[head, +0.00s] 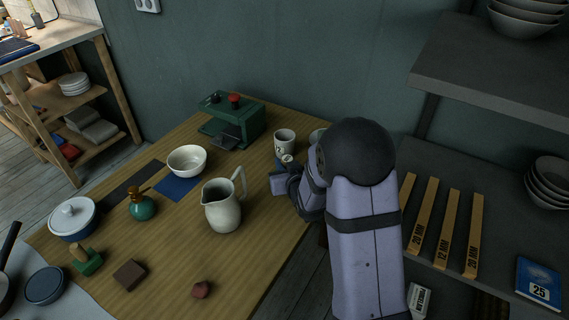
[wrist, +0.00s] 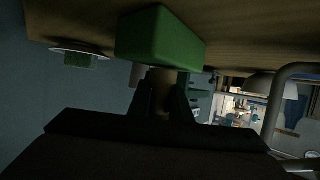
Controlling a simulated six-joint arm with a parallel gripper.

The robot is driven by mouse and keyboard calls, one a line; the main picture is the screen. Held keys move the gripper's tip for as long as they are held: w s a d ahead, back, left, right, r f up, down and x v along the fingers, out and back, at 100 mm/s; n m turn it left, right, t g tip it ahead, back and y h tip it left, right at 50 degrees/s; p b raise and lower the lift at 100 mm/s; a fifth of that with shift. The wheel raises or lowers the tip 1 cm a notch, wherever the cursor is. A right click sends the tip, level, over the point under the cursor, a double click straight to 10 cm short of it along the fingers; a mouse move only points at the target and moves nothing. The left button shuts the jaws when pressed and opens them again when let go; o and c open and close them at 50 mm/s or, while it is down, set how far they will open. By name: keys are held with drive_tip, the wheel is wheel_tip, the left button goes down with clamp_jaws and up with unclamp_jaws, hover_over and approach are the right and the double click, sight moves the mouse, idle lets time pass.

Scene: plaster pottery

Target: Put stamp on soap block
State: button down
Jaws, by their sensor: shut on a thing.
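My gripper (wrist: 164,102) is shut on the wooden handle of a green stamp in the wrist view. The stamp's green base (wrist: 160,38) lies beyond the fingertips, close to the tabletop in that upturned view; I cannot tell whether it touches. In the head view my gripper (head: 281,183) is behind and right of the pitcher, and the held stamp cannot be made out. A small green block (wrist: 80,60), perhaps the soap block, sits against a white dish (wrist: 62,49) in the wrist view, apart from the stamp. My arm may hide it in the head view.
A white pitcher (head: 222,207) stands close left of my gripper, and a mug (head: 284,141) stands behind it. A green piece with a wooden handle (head: 86,260) and a brown block (head: 129,274) are at front left. The table's right edge (head: 262,280) is near.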

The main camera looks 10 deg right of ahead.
drive_tip(key=shift+f, duration=0.15)
drive_tip(key=c, duration=1.6)
unclamp_jaws()
drive_tip(key=shift+c, duration=0.2)
drive_tip(key=shift+r, duration=0.2)
drive_tip(key=shift+v, duration=3.75)
drive_tip(key=shift+f, duration=0.1)
